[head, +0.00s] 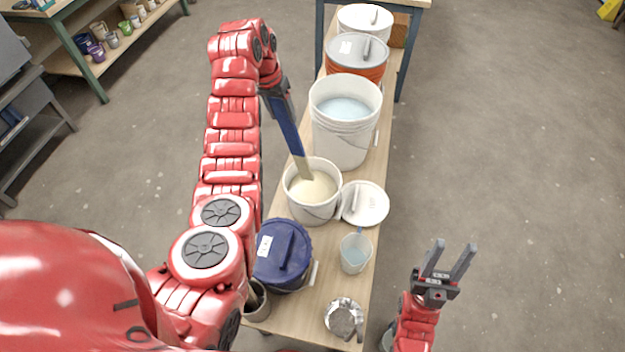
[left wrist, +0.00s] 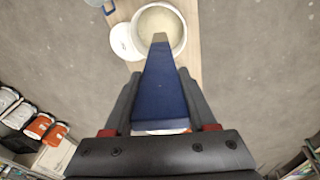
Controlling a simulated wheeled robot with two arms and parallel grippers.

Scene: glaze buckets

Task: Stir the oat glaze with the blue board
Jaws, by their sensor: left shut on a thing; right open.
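The blue board (head: 288,132) is held in my left gripper (head: 276,92), which is shut on its upper part. The board slants down to the right, and its bare tan lower end is over or in the open white bucket of cream-coloured oat glaze (head: 311,189). In the left wrist view the board (left wrist: 160,90) points away to the bucket (left wrist: 178,40); whether its tip is under the glaze is hard to tell. My right gripper (head: 447,262) is open and empty, right of the bench, apart from everything.
The narrow bench (head: 292,309) also bears a larger bucket of pale blue glaze (head: 344,139), a white lid (head: 366,204), a measuring jug (head: 355,253), a blue-lidded bucket (head: 283,255), and a metal container (head: 343,318). Lidded buckets (head: 357,58) stand behind.

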